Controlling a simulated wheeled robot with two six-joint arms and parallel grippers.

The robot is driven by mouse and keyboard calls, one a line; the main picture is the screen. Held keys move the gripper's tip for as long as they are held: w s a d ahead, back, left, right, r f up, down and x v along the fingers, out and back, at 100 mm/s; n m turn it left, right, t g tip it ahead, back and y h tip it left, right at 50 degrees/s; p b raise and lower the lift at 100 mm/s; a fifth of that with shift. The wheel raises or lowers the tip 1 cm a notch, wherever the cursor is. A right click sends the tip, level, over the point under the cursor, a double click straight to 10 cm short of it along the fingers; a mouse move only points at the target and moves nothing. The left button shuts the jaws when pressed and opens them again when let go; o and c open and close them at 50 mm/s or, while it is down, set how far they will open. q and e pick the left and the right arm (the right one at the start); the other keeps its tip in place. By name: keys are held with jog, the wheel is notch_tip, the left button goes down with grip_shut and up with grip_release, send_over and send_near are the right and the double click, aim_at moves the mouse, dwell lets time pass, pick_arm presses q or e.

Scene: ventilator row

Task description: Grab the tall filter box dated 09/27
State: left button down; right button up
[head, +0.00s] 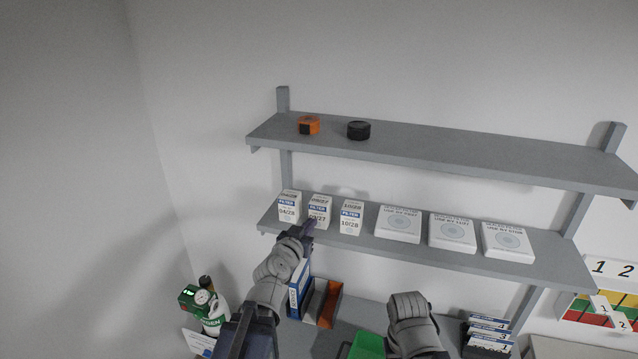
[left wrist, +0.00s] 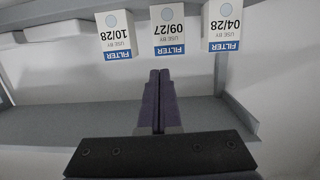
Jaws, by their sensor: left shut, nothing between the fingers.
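The tall white filter box dated 09/27 (head: 320,206) stands upright on the lower wall shelf (head: 400,246), between the box dated 04/28 (head: 288,205) and the box dated 10/28 (head: 351,217). In the left wrist view, which is upside down, the 09/27 box (left wrist: 168,28) is in the middle, with 10/28 (left wrist: 117,36) left and 04/28 (left wrist: 222,26) right. My left gripper (head: 307,226) is in front of the 09/27 box and overlaps its lower part. Its fingers (left wrist: 160,74) are shut and empty, with their tips close to the box's column. My right arm shows, but its gripper is hidden.
Several low, flat white boxes (head: 452,232) stand further right on the same shelf. An upper shelf (head: 440,150) above holds an orange roll (head: 309,125) and a black roll (head: 358,130). A green bin (head: 367,346) and a green-and-white cylinder (head: 213,313) stand below.

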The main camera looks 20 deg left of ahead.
aim_at(319, 205)
pick_arm(q)
jog(key=shift+y, duration=0.3)
jog(key=w, duration=0.8)
jog(key=w+a+r, duration=0.1)
jog(key=w, duration=0.3)
jog(key=shift+w+d+f+b, duration=0.1)
jog(key=shift+w+f+b, duration=0.05)
jog(key=shift+f+b, duration=0.55)
jog(key=shift+f, duration=0.05)
jog(key=shift+s, duration=0.2)
jog(key=shift+d, duration=0.1)
jog(key=shift+s, duration=0.2)
jog(key=s, duration=0.6)
